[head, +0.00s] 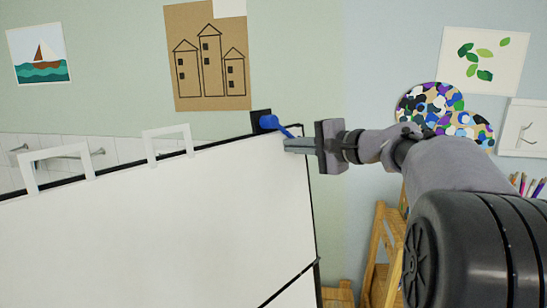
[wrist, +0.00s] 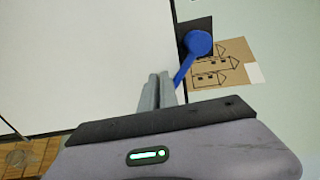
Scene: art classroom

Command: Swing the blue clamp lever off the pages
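The blue clamp lever (head: 283,129) has a round blue hub and a thin arm that slants down to the right. Its hub sits on a black block (head: 260,117) at the top right corner of the large white pages (head: 180,210). My gripper (head: 286,145) is at that corner, its fingers pointing left in the head view. In the wrist view the fingers (wrist: 157,92) are close together with nothing seen between them. The lever (wrist: 187,67) lies just right of the fingers there, its end close to them; contact cannot be told.
Two white rectangular loops (head: 167,129) stand along the pages' top edge. A wooden easel or stool (head: 385,240) stands below my arm at the right. Paper pictures, including a brown drawing of houses (head: 208,92), hang on the wall behind. Space above the corner is clear.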

